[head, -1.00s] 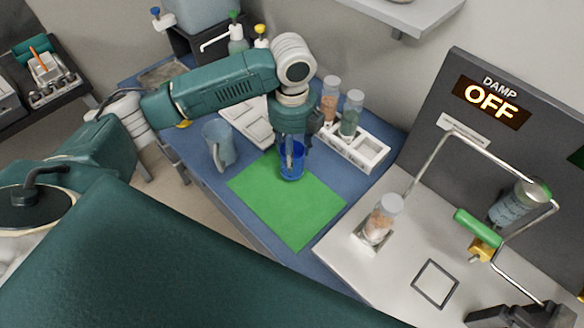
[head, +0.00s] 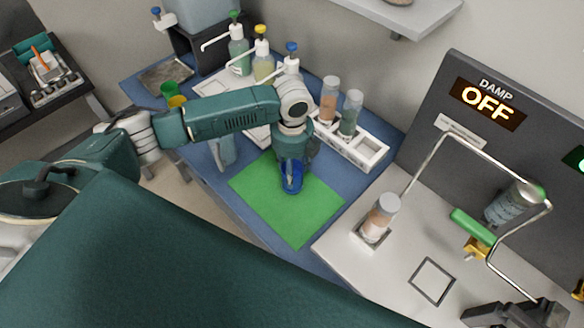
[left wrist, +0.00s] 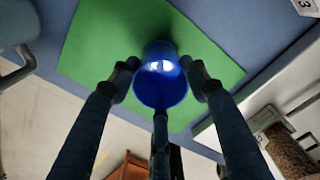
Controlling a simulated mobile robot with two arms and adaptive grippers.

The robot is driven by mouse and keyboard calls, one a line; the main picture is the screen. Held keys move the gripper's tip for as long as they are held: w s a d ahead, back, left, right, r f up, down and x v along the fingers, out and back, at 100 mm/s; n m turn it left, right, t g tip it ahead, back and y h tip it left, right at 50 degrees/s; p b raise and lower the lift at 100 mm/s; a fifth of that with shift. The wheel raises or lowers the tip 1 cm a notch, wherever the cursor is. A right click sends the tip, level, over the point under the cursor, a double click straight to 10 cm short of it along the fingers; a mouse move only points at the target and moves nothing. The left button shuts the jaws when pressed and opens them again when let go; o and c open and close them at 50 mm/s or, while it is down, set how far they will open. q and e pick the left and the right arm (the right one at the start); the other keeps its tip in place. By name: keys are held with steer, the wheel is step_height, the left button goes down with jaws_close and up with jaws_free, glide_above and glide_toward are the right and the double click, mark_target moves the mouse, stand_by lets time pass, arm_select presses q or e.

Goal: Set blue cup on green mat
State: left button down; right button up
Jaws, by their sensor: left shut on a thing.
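The blue cup (head: 291,182) is over the upper middle part of the green mat (head: 295,222). My left gripper (head: 292,164) is shut on the cup from above. In the left wrist view, the dark fingers (left wrist: 162,88) reach around the cup (left wrist: 160,62), with the mat (left wrist: 98,38) behind it. The cup looks upright and very low over the mat; I cannot tell whether its base touches. The fingers hide part of the cup.
A grey-blue pitcher (head: 226,150) stands left of the mat, partly behind my arm. A white rack (head: 362,150) with capped jars is behind right. Pump bottles (head: 238,52) stand at the back. A light panel with a jar (head: 381,217) lies right. The mat's front is clear.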

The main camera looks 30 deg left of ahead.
arm_select(q)
steer(key=c, duration=1.2)
jaws_free()
steer(key=o, duration=0.3)
arm_select(e)
steer(key=shift+d, duration=0.35)
steer(key=shift+d, duration=0.1)
arm_select(q)
steer(key=shift+r, duration=0.45)
step_height(320, 180, up, 11)
steer(key=b, duration=0.3)
steer(key=shift+r, duration=0.15)
arm_select(e)
step_height(320, 180, down, 3)
steer(key=shift+r, duration=0.1)
arm_select(q)
steer(key=shift+s, duration=0.1)
arm_select(e)
steer(key=shift+s, duration=0.1)
